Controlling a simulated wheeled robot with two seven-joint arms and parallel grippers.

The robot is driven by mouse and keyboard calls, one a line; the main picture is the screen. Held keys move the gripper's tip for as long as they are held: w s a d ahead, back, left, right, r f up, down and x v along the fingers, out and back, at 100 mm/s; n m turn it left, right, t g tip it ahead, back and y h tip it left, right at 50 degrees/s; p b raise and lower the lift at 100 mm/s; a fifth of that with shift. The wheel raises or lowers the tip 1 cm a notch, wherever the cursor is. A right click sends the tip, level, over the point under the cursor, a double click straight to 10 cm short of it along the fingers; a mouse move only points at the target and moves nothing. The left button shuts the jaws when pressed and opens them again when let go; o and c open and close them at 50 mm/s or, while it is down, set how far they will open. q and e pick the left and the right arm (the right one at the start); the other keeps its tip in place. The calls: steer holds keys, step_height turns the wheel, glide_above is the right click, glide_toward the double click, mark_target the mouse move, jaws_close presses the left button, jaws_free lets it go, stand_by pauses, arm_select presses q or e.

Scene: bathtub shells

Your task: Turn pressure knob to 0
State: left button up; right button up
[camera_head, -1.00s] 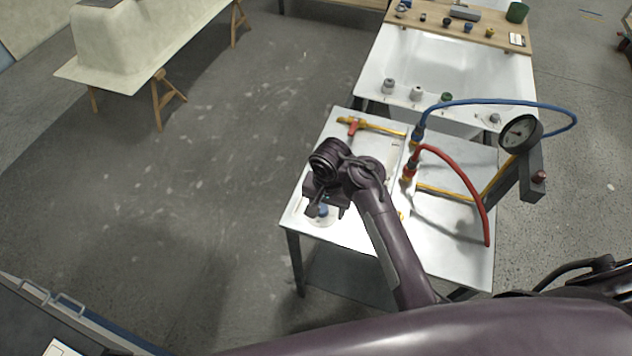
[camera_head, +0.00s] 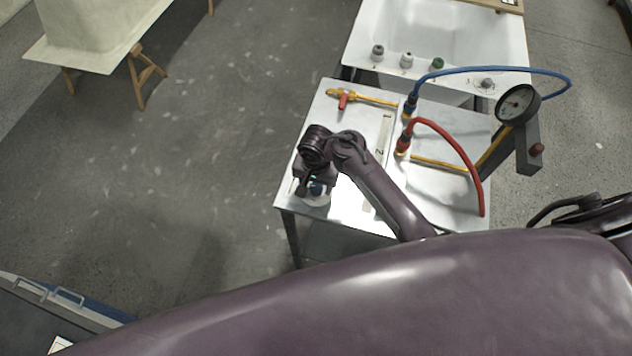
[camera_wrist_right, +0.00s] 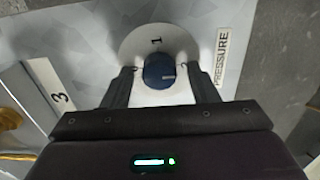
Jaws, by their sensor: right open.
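The blue pressure knob (camera_wrist_right: 160,70) sits on a pale round dial plate (camera_wrist_right: 135,42) marked "1", beside a "PRESSURE" label (camera_wrist_right: 221,57). My right gripper (camera_wrist_right: 160,88) is open, with one finger on each side of the knob in the wrist view. I cannot tell whether the fingers touch it. In the head view the right gripper (camera_head: 308,189) is above the front left corner of the white table, and the blue knob (camera_head: 316,188) shows partly beneath it. The mark that the knob points at is not clear. My left gripper is not in view.
A round pressure gauge (camera_head: 517,104) stands at the table's right. A red hose (camera_head: 462,148) and a blue hose (camera_head: 500,71) arch over the white table (camera_head: 340,125). A yellow pipe with a red valve handle (camera_head: 343,101) lies at the back left. A bathtub (camera_head: 440,35) stands behind.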

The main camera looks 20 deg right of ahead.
steer(key=c, duration=1)
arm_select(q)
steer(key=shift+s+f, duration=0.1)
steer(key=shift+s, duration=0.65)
